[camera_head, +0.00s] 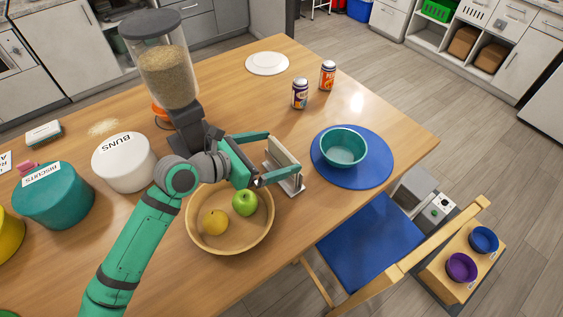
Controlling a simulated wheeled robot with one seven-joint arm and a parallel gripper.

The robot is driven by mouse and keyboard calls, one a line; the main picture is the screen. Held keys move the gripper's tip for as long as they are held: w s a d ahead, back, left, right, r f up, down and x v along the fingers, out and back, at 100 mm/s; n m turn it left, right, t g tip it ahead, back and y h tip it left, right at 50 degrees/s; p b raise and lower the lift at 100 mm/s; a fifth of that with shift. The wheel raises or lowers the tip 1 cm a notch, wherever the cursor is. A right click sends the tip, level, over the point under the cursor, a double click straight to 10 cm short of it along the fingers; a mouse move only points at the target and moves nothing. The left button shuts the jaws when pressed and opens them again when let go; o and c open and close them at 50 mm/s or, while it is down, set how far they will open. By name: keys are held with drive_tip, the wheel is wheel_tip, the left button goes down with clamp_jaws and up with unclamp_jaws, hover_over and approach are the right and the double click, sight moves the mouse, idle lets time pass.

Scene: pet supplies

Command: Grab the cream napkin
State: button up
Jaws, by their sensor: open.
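The cream napkin (280,154) stands upright in a grey metal holder (294,187) on the wooden table, just behind and to the right of the fruit bowl. My gripper (284,153) is open, reaching in from the left. One finger shows on the far side of the napkin and the other on its near side. I cannot tell whether either finger touches it. The near finger hides part of the napkin and holder.
A wooden bowl (191,231) holds a green apple (245,202) and a yellow fruit (214,222) below my gripper. A food dispenser (164,75) stands behind my wrist. A teal bowl (343,147) on a blue mat (352,180) and two cans (300,93) are to the right.

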drive_tip(key=c, duration=1)
drive_tip(key=shift+r, duration=0.15)
